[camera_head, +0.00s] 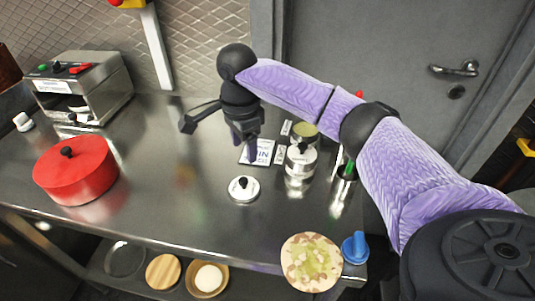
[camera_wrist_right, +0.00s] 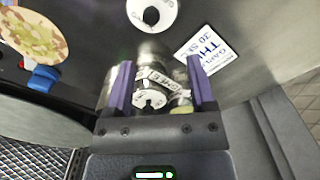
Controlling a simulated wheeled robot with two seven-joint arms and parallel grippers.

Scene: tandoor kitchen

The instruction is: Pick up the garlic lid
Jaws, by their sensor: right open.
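A white round lid with a black knob (camera_head: 243,189) lies on the steel counter, apart from the canisters; it also shows at the top of the right wrist view (camera_wrist_right: 152,14). A metal canister (camera_head: 300,168) to its right wears a similar white, black-knobbed lid (camera_head: 301,151). Behind it stands an uncovered canister (camera_head: 305,132) with greenish contents. I cannot read which lid is garlic. My right gripper (camera_head: 246,148) points down, open and empty, behind the loose lid and left of the canisters. In the wrist view the canisters show between its fingers (camera_wrist_right: 160,88). My left gripper is out of view.
A printed card (camera_head: 258,151) lies beneath my right gripper. A red pot (camera_head: 76,174) and a steel appliance (camera_head: 84,83) stand at left. A patterned round board (camera_head: 311,262) and a blue object (camera_head: 355,248) are at the front right. The counter's middle-left is clear.

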